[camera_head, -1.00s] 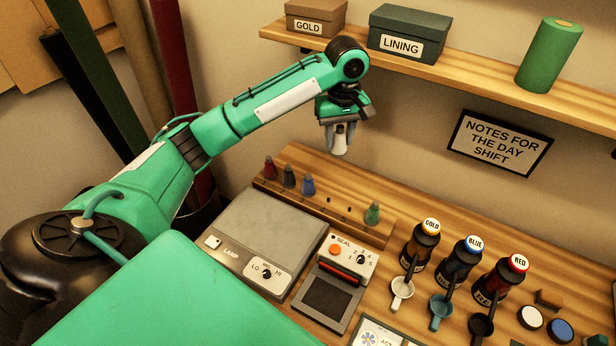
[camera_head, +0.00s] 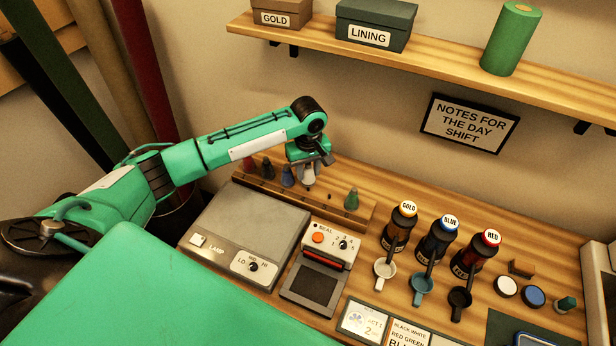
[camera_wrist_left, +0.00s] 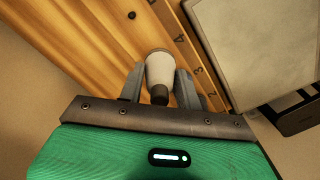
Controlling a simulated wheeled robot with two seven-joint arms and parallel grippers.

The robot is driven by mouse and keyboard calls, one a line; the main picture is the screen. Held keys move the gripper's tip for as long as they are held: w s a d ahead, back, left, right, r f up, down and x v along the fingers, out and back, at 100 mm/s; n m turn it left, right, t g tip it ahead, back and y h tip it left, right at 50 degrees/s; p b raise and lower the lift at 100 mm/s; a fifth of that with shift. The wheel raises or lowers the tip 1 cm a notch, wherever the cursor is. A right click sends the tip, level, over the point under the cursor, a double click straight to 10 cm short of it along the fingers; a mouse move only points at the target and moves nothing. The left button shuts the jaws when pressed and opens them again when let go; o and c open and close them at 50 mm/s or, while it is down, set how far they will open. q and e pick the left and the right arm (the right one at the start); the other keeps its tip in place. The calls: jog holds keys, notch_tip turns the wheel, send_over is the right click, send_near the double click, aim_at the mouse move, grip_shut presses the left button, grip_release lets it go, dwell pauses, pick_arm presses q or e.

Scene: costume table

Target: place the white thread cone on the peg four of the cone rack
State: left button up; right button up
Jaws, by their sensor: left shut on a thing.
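The white thread cone (camera_head: 308,175) is held in my left gripper (camera_head: 308,166), which is shut on it. In the left wrist view the white cone (camera_wrist_left: 159,72) sits between the two fingers, its dark tip toward the palm. The wooden cone rack (camera_head: 342,216) is below, with numbers along its edge. The cone is over or at the fourth place, just right of the blue cone (camera_head: 287,176); whether it touches the peg cannot be told. A dark bare peg (camera_wrist_left: 131,15) shows farther along the rack. My right gripper is out of view.
Red (camera_head: 249,164) and dark cones stand left of the blue one, and a green cone (camera_head: 351,199) stands at the right end. A grey lamp box (camera_head: 247,225) and a sealer (camera_head: 318,275) are in front. A wooden shelf (camera_head: 430,68) hangs above.

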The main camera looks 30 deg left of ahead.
aim_at(308, 178)
pick_arm(q)
notch_tip(308, 178, down, 4)
jog(key=shift+r, duration=0.2)
jog(key=shift+f, duration=0.15)
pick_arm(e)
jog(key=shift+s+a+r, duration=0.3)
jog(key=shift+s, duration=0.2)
pick_arm(q)
jog(key=o, duration=1)
jog(key=shift+f+p, duration=0.1)
jog(key=shift+p, duration=0.2)
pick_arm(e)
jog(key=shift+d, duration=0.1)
pick_arm(q)
jog(key=shift+r, duration=0.35)
notch_tip(308, 178, up, 12)
jog(key=shift+f+b, duration=0.2)
jog(key=shift+b, duration=0.8)
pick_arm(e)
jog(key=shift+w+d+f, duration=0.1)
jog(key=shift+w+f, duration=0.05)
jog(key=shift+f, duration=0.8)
